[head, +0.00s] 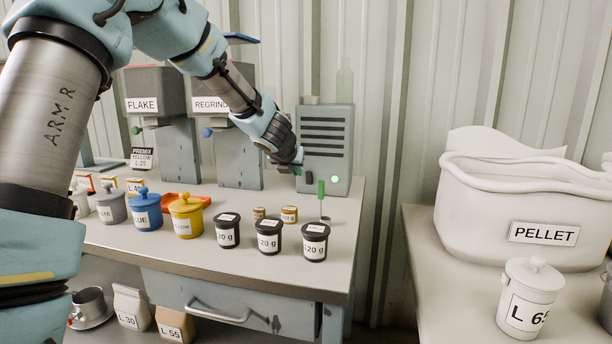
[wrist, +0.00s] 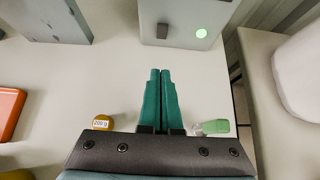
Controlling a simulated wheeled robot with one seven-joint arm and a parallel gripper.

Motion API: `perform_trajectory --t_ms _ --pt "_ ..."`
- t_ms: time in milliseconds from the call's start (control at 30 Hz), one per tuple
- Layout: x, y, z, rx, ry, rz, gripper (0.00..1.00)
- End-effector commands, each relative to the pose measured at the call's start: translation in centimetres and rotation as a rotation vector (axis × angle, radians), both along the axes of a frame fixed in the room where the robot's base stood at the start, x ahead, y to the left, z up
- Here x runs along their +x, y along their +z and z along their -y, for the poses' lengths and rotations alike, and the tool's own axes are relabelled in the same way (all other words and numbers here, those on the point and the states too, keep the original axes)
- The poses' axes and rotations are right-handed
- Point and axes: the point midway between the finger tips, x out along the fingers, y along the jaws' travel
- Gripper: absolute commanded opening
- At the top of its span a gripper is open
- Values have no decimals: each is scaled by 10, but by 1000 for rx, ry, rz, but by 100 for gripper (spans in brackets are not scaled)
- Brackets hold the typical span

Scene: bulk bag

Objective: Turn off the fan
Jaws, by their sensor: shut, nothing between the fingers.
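The fan looks to be the grey box with dark slats (head: 325,150) at the back right of the bench; its lower front also shows in the wrist view (wrist: 180,12). A round green light (head: 335,180) glows low on its front, and it shows in the wrist view too (wrist: 201,33). A dark knob or button (wrist: 162,31) sits left of the light. My gripper (head: 298,170) is shut and empty in front of the box's lower left. In the wrist view its green fingers (wrist: 160,72) are together, pointing at the box, with a visible gap to it.
A green-handled tool (head: 321,190) stands on the bench below the box, right of my fingers. Two small orange tubs (head: 289,214) and several dark 20 g jars (head: 315,242) are nearer. The REGRIND hopper (head: 225,95) stands left. A white PELLET bin (head: 480,220) is on another table.

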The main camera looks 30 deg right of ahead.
Motion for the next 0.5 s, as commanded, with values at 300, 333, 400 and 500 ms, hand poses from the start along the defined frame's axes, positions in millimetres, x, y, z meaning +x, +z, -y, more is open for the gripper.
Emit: perform_trajectory --t_ms 300,333,400,500 --pt "31 -32 30 0 0 -2 0" --pt "35 -36 33 1 0 -3 0" --pt "42 -44 40 0 0 -4 0" --pt "53 -54 51 1 -1 -2 0"
